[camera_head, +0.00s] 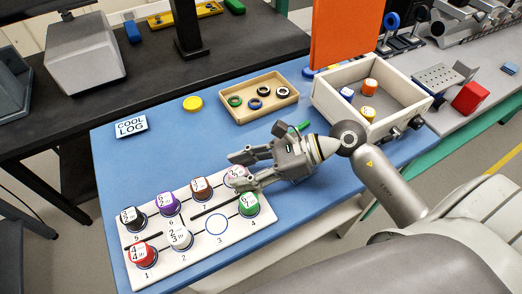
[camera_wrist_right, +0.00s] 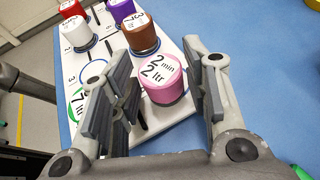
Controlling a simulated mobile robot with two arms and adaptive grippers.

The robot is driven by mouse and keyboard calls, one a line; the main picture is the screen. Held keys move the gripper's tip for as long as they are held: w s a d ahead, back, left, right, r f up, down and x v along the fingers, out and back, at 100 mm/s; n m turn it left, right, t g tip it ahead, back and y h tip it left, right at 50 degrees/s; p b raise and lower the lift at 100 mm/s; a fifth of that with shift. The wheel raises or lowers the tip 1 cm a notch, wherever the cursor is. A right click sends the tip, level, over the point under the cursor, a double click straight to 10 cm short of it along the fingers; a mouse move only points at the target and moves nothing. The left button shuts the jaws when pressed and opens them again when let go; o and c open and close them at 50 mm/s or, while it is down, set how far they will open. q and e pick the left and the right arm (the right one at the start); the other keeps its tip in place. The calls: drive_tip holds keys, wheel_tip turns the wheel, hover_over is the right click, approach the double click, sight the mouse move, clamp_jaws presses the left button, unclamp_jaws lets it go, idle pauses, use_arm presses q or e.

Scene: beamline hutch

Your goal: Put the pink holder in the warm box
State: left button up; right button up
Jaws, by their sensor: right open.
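The pink holder (camera_head: 231,174) stands upright on the white numbered board (camera_head: 190,267), at its far right end. Its top reads "2 min 2 ltr" in the right wrist view (camera_wrist_right: 163,78). My right gripper (camera_head: 237,170) is open, with its fingers on either side of the pink holder; I cannot tell whether they touch it. In the head view the fingers partly cover the holder. An open cream box (camera_head: 335,115), likely the warm box, stands at the right of the blue mat and has orange, blue-white and yellow holders inside. My left gripper is not in view.
Several other holders stand on the board, with the green one (camera_head: 248,204) close beside my right gripper. A wooden tray (camera_head: 238,116) with rings, a yellow disc (camera_head: 193,103) and a "COOL LOG" card (camera_head: 131,126) lie behind. An orange panel (camera_head: 345,35) rises behind the box.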

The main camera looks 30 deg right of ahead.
drive_tip(key=b+v, duration=0.3)
drive_tip(key=v, duration=0.7)
drive_tip(key=shift+s+d+r, duration=0.1)
drive_tip(key=shift+d+r, duration=0.05)
drive_tip(key=shift+d, duration=0.25)
drive_tip(key=shift+o, duration=0.2)
drive_tip(key=shift+s+d+r, duration=0.2)
drive_tip(key=shift+d+r, duration=0.15)
drive_tip(key=shift+d, duration=0.15)
